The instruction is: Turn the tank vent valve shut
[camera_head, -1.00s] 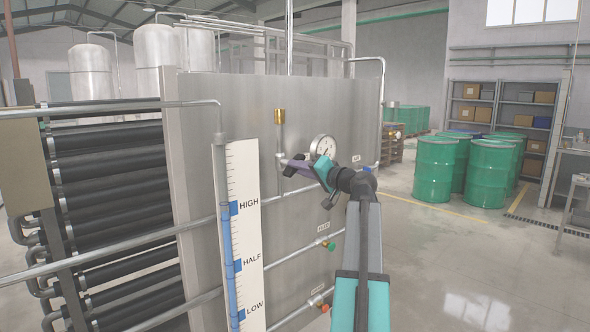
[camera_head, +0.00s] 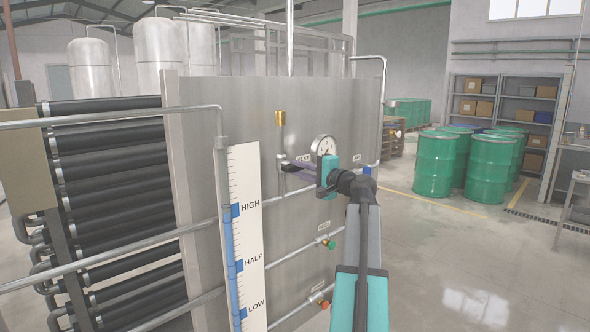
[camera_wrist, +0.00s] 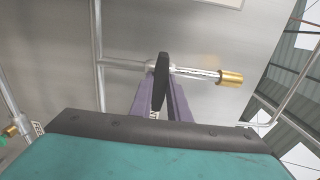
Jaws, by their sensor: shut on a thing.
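The tank vent valve shows in the wrist view as a black lever handle (camera_wrist: 161,80) on a thin steel pipe, with a brass cap (camera_wrist: 230,77) at the pipe's end. The handle appears to lie across the pipe. My gripper (camera_wrist: 162,88) is shut on the handle, one purple finger on each side. In the head view my gripper (camera_head: 290,165) reaches leftward to the valve, below the brass cap (camera_head: 281,118) on its upright pipe. The handle is small and partly hidden by the fingers there.
A round pressure gauge (camera_head: 325,147) sits just behind and above my gripper. A level board (camera_head: 246,235) marked HIGH, HALF and LOW stands to the left. Other valves (camera_head: 327,242) sit lower on the tank panel (camera_head: 240,110). Green drums (camera_head: 490,168) stand at right beyond open floor.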

